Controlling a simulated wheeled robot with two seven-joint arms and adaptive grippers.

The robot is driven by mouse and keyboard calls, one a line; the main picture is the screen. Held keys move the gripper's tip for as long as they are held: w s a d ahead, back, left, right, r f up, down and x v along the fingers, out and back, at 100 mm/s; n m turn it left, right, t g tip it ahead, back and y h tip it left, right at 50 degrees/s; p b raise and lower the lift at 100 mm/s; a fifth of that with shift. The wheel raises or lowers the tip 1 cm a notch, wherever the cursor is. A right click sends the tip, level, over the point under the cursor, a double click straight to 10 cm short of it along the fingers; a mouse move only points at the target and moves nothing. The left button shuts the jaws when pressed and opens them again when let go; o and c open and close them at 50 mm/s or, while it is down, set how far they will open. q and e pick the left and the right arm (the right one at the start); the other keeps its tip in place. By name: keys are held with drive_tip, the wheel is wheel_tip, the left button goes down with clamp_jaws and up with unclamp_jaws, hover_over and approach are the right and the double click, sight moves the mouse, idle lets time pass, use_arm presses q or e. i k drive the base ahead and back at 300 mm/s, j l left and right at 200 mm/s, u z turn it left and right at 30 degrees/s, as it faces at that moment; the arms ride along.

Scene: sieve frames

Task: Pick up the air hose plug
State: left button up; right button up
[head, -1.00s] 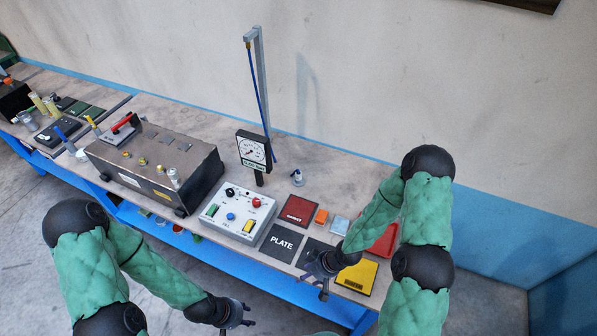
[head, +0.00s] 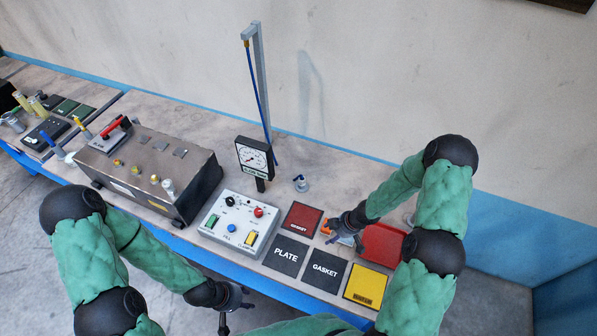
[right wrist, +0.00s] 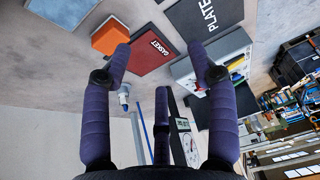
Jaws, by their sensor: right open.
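A small grey-and-blue fitting (head: 300,184), which may be the air hose plug, stands on the bench right of the gauge. A similar pale fitting (right wrist: 124,97) shows in the right wrist view beside a finger. A thin blue hose (head: 257,85) hangs from the tall grey post; its lower end is not clear. My right gripper (head: 340,229) is open and empty above the bench by the orange block, to the right of and nearer than the fitting. Its spread fingers (right wrist: 160,48) show in the right wrist view. My left gripper (head: 236,298) is off the bench's front edge; its jaws are unclear.
The gauge (head: 254,156) and grey post (head: 261,75) stand left of the fitting. Bench around the fitting is clear.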

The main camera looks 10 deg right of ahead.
sight(301, 182)
drive_tip(key=i, duration=1.05)
